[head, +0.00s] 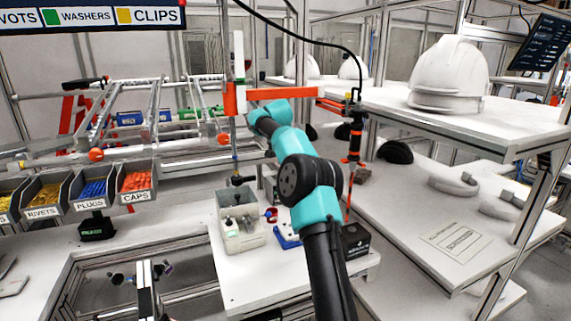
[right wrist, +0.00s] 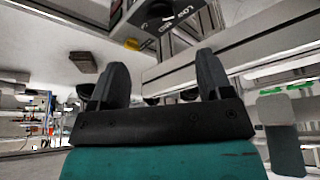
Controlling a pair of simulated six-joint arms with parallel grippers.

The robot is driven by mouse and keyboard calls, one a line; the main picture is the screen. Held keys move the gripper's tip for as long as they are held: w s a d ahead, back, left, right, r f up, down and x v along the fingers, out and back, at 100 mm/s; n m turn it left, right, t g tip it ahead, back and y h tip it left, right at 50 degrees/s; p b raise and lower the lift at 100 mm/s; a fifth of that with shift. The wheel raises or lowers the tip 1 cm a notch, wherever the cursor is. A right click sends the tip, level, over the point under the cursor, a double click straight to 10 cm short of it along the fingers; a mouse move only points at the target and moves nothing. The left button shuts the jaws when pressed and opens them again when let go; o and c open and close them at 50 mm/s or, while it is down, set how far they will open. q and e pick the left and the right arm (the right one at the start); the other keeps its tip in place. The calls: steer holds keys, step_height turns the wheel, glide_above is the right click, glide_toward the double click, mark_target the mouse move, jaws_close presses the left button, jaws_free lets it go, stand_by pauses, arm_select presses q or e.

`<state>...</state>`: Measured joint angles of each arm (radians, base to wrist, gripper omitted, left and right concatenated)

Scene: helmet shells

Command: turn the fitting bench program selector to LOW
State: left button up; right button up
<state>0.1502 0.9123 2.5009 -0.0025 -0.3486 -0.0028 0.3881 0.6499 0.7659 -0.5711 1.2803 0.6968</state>
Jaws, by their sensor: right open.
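In the right wrist view, a dark grey box (right wrist: 143,14) at the top edge carries a black knob and white lettering. Where the knob points cannot be told. My left gripper is in neither view.
Labelled bins (head: 89,190) are at left. A white helmet (head: 450,75) sits on the right shelf. An orange bracket (head: 290,92) is beside my arm.

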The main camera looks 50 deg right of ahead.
steer(key=v, duration=0.6)
steer(key=shift+r, duration=0.4)
steer(key=shift+s+a, duration=0.1)
steer(key=shift+s+d+n, duration=0.2)
steer(key=shift+s+n, duration=0.05)
steer(key=shift+n, duration=0.35)
steer(key=shift+f, duration=0.1)
steer(key=x, duration=1.7)
steer(key=shift+w+a+f, duration=0.1)
steer(key=shift+w+f, duration=0.1)
steer(key=shift+w, duration=0.05)
